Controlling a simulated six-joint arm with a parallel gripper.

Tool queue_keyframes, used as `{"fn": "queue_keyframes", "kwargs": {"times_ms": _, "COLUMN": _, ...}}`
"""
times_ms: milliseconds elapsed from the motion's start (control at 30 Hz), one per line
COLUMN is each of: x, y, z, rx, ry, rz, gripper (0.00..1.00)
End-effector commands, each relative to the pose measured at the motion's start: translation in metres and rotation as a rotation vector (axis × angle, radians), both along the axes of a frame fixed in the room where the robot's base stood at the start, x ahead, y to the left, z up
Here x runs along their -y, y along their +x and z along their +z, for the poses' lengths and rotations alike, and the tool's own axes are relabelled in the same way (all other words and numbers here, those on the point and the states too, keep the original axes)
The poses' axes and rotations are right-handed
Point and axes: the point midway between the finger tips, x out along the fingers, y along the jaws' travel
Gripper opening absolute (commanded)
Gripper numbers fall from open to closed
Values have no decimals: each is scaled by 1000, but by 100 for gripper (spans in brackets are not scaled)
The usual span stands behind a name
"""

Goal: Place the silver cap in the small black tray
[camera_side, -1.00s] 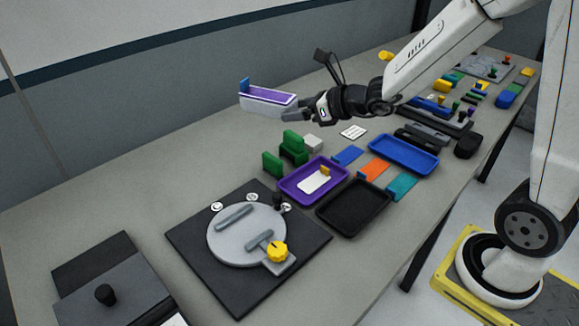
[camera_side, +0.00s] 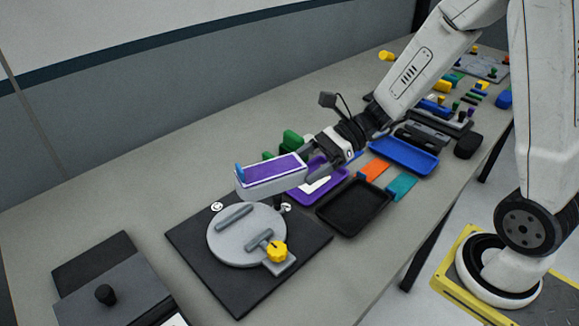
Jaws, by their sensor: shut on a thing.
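The small black tray (camera_side: 353,208) lies on the table to the right of the purple tray and looks empty. No silver cap can be made out for certain. Small silvery round pieces (camera_side: 217,207) sit at the back of the dark square base, too small to identify.
The round grey plate (camera_side: 232,247) with a yellow knob (camera_side: 277,252) is on the dark base. A purple tray (camera_side: 320,192), a blue tray (camera_side: 404,155), and orange and teal plates lie nearby. Green blocks (camera_side: 291,139) stand behind the box. The table's left back area is clear.

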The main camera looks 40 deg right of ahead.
Motion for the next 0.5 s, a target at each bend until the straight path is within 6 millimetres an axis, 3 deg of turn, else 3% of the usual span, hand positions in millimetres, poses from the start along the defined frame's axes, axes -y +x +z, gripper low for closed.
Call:
{"fn": "queue_keyframes", "kwargs": {"times_ms": 200, "x": -4, "y": -36, "z": -8, "rx": -1, "ry": 2, "rz": 198, "gripper": 18}}
{"fn": "queue_keyframes", "kwargs": {"times_ms": 500, "x": -4, "y": -56, "z": -12, "rx": 1, "ry": 0, "rz": 309, "gripper": 18}}
